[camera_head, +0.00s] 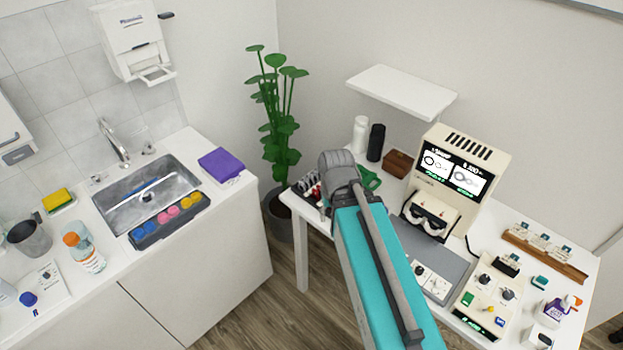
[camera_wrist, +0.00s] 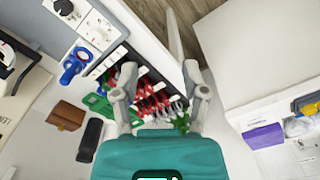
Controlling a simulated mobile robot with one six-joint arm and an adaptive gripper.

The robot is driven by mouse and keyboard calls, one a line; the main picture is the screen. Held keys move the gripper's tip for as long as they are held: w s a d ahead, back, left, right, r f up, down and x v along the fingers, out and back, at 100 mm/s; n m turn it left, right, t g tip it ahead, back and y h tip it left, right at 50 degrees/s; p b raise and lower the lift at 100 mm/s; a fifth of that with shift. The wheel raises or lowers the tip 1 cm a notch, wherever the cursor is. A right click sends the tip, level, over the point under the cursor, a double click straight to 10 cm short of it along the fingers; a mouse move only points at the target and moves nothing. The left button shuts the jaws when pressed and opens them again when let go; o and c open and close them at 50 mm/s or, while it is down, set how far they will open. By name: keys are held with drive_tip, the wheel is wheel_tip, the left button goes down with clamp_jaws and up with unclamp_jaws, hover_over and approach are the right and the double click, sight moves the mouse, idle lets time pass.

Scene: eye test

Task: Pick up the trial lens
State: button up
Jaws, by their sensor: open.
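A tray of trial lenses (camera_wrist: 150,98) with red rims and some pale and green ones lies between my fingers in the wrist view. I cannot tell which single lens is meant. In the head view the tray (camera_head: 308,190) shows partly, left of my arm. A blue ring-shaped piece (camera_wrist: 72,67) lies left of the tray in the wrist view; the head view does not show it. My gripper (camera_wrist: 159,72) is open and empty above the tray, one finger to either side. Its height above the lenses is hard to tell. In the head view my arm hides its fingertips.
A green object (camera_head: 369,178), a brown box (camera_head: 397,163), a black cylinder (camera_head: 375,142) and a white bottle (camera_head: 360,134) stand close behind. A plant (camera_head: 277,115) is beside the table.

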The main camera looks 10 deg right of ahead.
drive_tip(key=o, duration=0.4)
drive_tip(key=shift+w, duration=0.1)
drive_tip(key=shift+o, duration=0.6)
drive_tip(key=shift+w, duration=0.2)
drive_tip(key=n, duration=2.5)
hover_over(310, 174)
drive_tip(key=shift+s+f, duration=0.1)
drive_tip(key=shift+f+b, duration=0.2)
drive_tip(key=shift+b, duration=0.1)
wheel_tip(310, 174, down, 8)
drive_tip(key=b, duration=0.8)
drive_tip(key=shift+f, duration=0.15)
